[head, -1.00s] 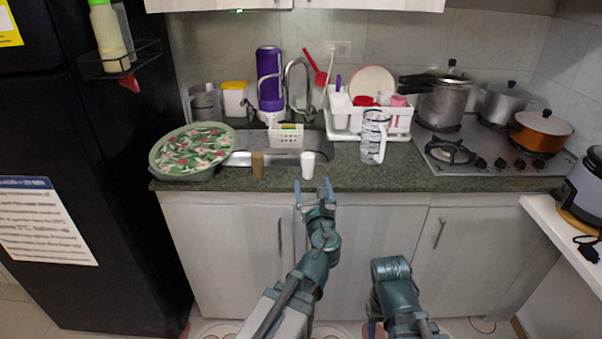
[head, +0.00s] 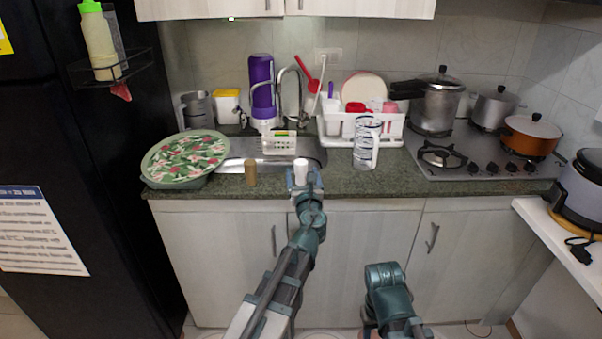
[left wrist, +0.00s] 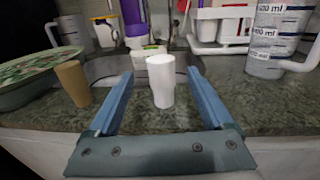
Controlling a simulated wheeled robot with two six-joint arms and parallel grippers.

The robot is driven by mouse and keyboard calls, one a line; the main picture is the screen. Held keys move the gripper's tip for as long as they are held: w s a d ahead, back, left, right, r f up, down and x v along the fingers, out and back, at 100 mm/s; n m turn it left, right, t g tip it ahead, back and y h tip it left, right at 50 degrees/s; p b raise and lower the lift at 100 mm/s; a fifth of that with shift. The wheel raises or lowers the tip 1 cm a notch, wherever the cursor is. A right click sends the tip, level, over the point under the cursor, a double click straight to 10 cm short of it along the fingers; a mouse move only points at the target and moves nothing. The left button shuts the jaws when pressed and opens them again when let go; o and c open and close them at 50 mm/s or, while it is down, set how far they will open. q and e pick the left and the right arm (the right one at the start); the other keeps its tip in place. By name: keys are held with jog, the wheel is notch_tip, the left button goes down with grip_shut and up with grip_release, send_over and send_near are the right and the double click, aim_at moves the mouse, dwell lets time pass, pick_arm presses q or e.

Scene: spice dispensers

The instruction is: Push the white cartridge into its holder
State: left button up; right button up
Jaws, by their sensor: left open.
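The white cartridge (head: 301,171) stands upright on the green counter's front part, in front of the sink. In the left wrist view the white cartridge (left wrist: 161,80) is between the two blue fingers, with a gap on each side. My left gripper (head: 304,188) is open and reaches around it from the front. The gripper also shows in the left wrist view (left wrist: 155,98). A brown cylinder (head: 250,173) stands to the left of the cartridge, and it shows in the left wrist view (left wrist: 73,83). I cannot make out a holder. My right gripper is not seen.
A green floral-covered basin (head: 185,155) sits at the left. A clear measuring jug (head: 366,143) stands to the right, with a white dish rack (head: 345,124) behind it. The sink (head: 270,150) lies behind the cartridge. Counter between cartridge and jug is clear.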

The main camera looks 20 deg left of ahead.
aim_at(302, 171)
pick_arm(q)
jog(key=x, duration=0.3)
jog(key=f+x, duration=0.1)
jog(key=x, duration=0.1)
jog(key=shift+w+d+b, duration=0.1)
jog(key=shift+w+b, duration=0.1)
jog(key=shift+b, duration=0.2)
jog(key=shift+s+r, duration=0.1)
grip_shut()
